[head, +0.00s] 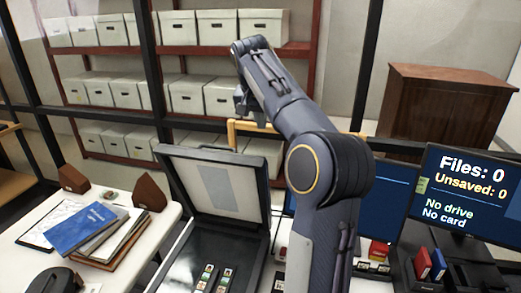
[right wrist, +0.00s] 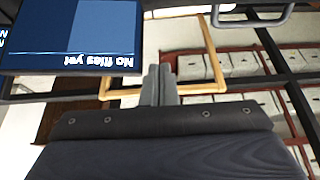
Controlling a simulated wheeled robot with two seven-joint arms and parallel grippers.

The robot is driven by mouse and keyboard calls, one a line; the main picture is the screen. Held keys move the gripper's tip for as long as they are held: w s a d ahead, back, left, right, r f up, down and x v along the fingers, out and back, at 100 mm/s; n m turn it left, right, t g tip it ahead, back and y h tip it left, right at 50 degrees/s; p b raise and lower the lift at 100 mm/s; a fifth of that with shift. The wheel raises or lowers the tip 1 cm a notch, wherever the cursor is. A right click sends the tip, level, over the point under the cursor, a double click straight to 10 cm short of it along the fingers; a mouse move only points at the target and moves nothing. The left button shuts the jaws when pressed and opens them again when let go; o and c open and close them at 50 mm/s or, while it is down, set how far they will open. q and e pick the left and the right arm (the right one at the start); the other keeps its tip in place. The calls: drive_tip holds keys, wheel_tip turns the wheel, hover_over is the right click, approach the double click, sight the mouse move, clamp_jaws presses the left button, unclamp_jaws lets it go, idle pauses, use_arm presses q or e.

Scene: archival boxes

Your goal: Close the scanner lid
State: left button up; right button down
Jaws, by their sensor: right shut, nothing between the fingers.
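The scanner's lid (head: 215,186) stands raised, tilted back, with its pale inner face showing in the head view. The scanner's dark base (head: 200,255) lies below it, with several small slides in two rows on it. My right arm reaches up across the middle of the head view, covering the area right of the lid. My right gripper (head: 242,104) shows above and behind the lid's top edge, apart from it in the picture. In the right wrist view its fingers (right wrist: 160,84) are together and empty. My left gripper is out of view.
Monitors (head: 460,195) stand at the right, beside card readers. A white table (head: 28,262) at the left holds a blue book (head: 82,228) and papers. Shelves of white boxes (head: 186,95) stand behind a dark-framed partition. A wooden frame (right wrist: 212,60) shows beyond my fingers.

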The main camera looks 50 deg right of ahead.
drive_tip(key=f, duration=0.5)
drive_tip(key=d+f, duration=0.1)
drive_tip(key=f, duration=0.2)
drive_tip(key=shift+w, duration=0.25)
drive_tip(key=shift+s+a+f, duration=0.15)
drive_tip(key=shift+a+f, duration=0.05)
drive_tip(key=shift+a, duration=0.15)
drive_tip(key=shift+a+f+p, duration=0.15)
drive_tip(key=shift+f+p, duration=0.1)
drive_tip(key=shift+p, duration=0.05)
drive_tip(key=shift+s, duration=0.1)
